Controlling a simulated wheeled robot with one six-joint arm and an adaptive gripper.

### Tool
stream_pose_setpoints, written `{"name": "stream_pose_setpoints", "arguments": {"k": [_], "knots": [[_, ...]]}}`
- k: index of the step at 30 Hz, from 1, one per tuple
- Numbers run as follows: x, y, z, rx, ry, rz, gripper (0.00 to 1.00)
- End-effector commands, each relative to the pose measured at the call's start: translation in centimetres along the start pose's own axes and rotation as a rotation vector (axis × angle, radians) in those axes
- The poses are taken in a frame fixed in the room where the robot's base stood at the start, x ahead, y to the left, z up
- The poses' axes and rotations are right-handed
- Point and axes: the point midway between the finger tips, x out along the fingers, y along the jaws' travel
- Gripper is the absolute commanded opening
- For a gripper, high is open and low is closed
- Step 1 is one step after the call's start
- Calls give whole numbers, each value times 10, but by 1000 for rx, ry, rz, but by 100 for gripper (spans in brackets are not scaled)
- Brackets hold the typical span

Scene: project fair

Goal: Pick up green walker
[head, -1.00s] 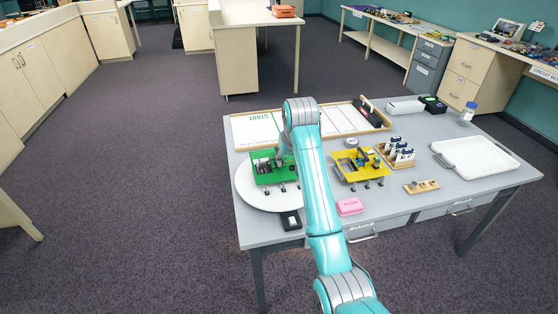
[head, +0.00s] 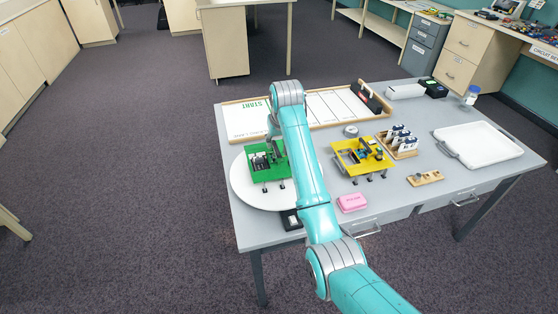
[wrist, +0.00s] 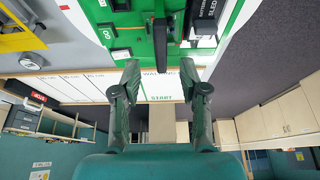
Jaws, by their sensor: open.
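The green walker (head: 276,153), a flat green plate with dark parts and short legs, stands on a white round board (head: 243,190) at the table's left end. The walker also shows at the top of the wrist view (wrist: 128,42), with "GO" and "SLED" labels. My gripper (wrist: 160,70) is open and empty in the wrist view. Its fingertips appear just short of the walker's near edge, one to each side of a dark upright part. I cannot tell whether they touch. In the head view, my arm hides most of the gripper and the walker's right side.
A yellow walker (head: 349,157) stands to the right. A pink block (head: 352,203) and a small black box (head: 291,220) lie near the front edge. The white "START" track board (head: 240,118) lies behind. A white tray (head: 480,150) is at the right.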

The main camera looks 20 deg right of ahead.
Motion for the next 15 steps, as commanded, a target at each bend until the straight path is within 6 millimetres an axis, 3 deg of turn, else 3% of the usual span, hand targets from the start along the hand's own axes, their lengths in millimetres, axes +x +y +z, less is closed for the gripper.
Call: {"name": "stream_pose_setpoints", "arguments": {"k": [10,15], "knots": [[42,-1,7,0,-2,0,44],[52,-1,7,0,-1,0,44]]}}
